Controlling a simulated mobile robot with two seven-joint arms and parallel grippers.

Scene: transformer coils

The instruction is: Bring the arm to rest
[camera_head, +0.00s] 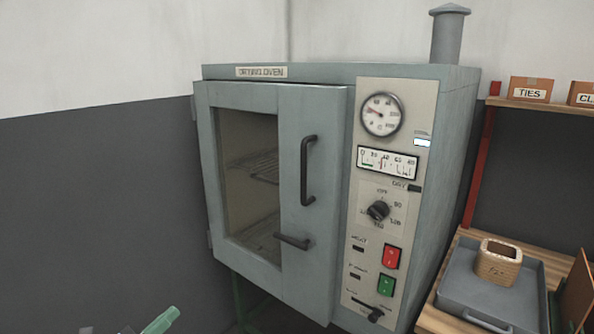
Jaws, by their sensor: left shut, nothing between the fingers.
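The tip of my left gripper (161,320) shows as a green end piece at the bottom edge, left of centre. It is shut and empty, and most of it and its arm are cut off below the frame. It is in front of the dark wall, to the lower left of the drying oven (421,170), with no contact visible. My right gripper is not in view.
The oven door (316,260) has dark handles and a window with racks behind; I cannot tell if it is fully closed. At the right, a grey tray (463,297) holds a wound coil (498,264) on a wooden bench. Above is a shelf (545,106) with labelled boxes.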

